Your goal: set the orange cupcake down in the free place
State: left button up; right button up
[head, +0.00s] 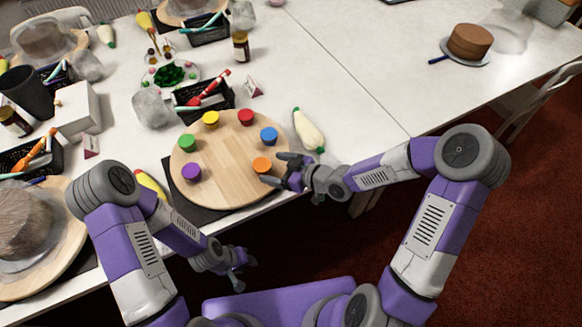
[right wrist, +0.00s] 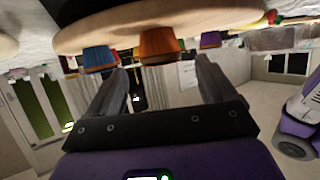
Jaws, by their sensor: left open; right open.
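The orange cupcake (head: 262,165) stands on the right front part of the round wooden turntable (head: 228,150). My right gripper (head: 273,169) is open beside it, its fingers pointing left at the cupcake. In the right wrist view, turned upside down, the orange cupcake (right wrist: 158,45) sits centred just beyond the open fingertips, and the fingers do not grip it. Green (head: 187,142), yellow (head: 210,118), red (head: 246,117), blue (head: 268,136) and purple (head: 192,172) cupcakes stand around the rim. The front rim between purple and orange is bare. My left gripper (head: 239,276) is open and empty, low before the table.
A white piping bag (head: 309,130) lies right of the turntable. A black tool basket (head: 205,97) stands behind it. A yellow piping bag (head: 150,184) lies at the left. Another turntable with a brown cake (head: 22,218) is at far left.

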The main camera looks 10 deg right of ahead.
jog(key=p+v, duration=0.1)
jog(key=v, duration=0.5)
jog(key=shift+p, duration=0.4)
jog(key=shift+s, duration=0.15)
